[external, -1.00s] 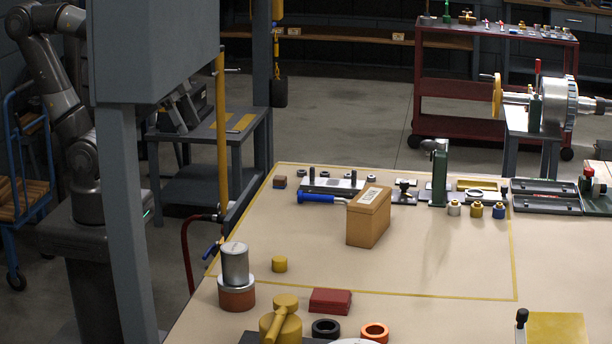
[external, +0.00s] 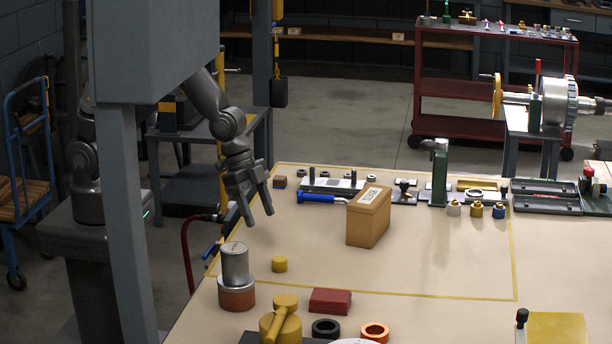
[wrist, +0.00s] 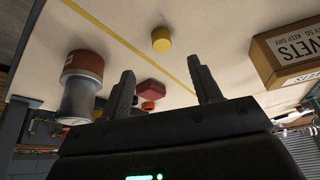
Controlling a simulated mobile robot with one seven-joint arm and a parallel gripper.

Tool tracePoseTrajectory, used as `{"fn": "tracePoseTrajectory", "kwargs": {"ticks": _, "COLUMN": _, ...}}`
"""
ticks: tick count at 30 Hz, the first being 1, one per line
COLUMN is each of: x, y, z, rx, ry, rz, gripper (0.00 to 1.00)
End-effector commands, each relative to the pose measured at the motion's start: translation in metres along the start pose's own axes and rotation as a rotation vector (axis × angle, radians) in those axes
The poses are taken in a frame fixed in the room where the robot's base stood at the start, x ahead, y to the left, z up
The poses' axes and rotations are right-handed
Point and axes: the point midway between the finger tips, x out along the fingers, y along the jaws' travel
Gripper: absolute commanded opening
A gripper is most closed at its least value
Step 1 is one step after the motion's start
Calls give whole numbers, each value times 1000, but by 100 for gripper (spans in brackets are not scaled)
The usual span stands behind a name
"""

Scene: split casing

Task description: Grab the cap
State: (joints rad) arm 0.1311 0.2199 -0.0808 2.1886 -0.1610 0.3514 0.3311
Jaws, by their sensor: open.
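A small yellow cylinder (external: 279,264), which looks like the cap, stands on the bench inside the yellow taped outline. It also shows in the wrist view as a yellow round piece (wrist: 161,39), beyond the fingertips and roughly between them. My gripper (external: 259,219) hangs above the bench's left edge, fingers pointing down, short of the yellow cylinder and higher than it. In the wrist view my gripper (wrist: 164,85) has its fingers spread with nothing held between them.
A metal cylinder (external: 235,264) on an orange-brown base (external: 236,297) stands left of the yellow cylinder. A cardboard box (external: 368,218) stands to the right. A red block (external: 330,301) and a yellow handled part (external: 282,322) lie nearer the front. The bench between cap and box is clear.

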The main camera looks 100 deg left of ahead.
Motion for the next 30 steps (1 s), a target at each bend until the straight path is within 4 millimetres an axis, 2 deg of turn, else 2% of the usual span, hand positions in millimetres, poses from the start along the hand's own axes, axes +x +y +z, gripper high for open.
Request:
{"fn": "tracePoseTrajectory", "kwargs": {"ticks": 12, "x": 48, "y": 1, "z": -2, "rx": 6, "ry": -3, "rz": 3, "gripper": 58}}
{"fn": "tracePoseTrajectory", "kwargs": {"ticks": 23, "x": 72, "y": 1, "z": -4, "rx": 4, "ry": -2, "rz": 2, "gripper": 58}}
{"fn": "tracePoseTrajectory", "kwargs": {"ticks": 30, "x": 103, "y": 0, "z": -8, "rx": 6, "ry": -3, "rz": 2, "gripper": 58}}
